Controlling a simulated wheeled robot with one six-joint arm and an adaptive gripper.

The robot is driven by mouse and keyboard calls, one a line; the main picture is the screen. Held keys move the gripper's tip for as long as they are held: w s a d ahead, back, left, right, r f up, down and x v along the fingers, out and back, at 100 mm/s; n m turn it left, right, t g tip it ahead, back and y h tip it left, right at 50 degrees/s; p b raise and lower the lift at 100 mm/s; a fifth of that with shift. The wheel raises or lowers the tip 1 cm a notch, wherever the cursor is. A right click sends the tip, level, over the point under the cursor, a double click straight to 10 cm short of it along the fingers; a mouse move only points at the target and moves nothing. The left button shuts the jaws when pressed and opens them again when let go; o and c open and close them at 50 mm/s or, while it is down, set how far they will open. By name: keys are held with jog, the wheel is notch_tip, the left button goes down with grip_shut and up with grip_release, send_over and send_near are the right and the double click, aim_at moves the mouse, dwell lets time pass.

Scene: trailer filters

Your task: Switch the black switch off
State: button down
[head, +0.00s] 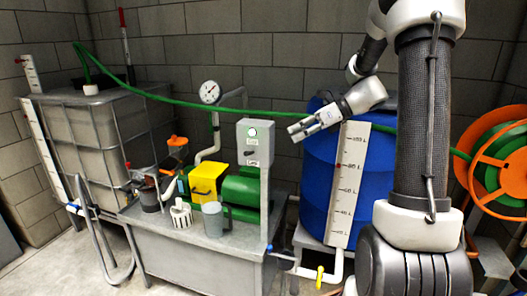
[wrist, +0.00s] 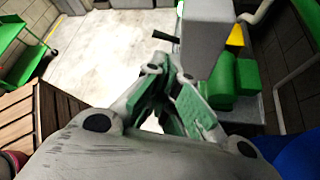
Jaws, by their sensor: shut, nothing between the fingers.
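The black switch (head: 252,153) is a small dark lever on the front of a grey control box (head: 264,134), below a lit green lamp (head: 252,131). In the wrist view a black lever (wrist: 166,37) sticks out to the left from the grey box (wrist: 203,45). My gripper (head: 296,131) is in the air just right of the box in the head view, its tip towards the box and apart from it. In the wrist view my gripper (wrist: 163,70) is shut and empty, below the lever, with no contact visible.
A blue barrel (head: 318,165) with a white scale (head: 347,185) stands behind and below my gripper. A green hose (head: 285,116) runs along the wall. A green pump (head: 240,189), yellow box (head: 207,178) and grey jug (head: 216,219) stand on the metal bench (head: 190,250).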

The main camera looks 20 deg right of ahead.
aim_at(250, 153)
jog(key=x, duration=1.4)
jog(key=shift+s+a+f+n+t+h, duration=0.15)
jog(key=shift+f+n+t+h, duration=0.25)
jog(key=shift+n+t, duration=0.2)
dwell(0.3)
jog(key=shift+s+f+n+t+h, duration=0.1)
jog(key=shift+f+n+t+h, duration=0.6)
jog(key=shift+f+n+t, duration=0.25)
jog(key=shift+r, duration=0.25)
jog(key=shift+r, duration=0.65)
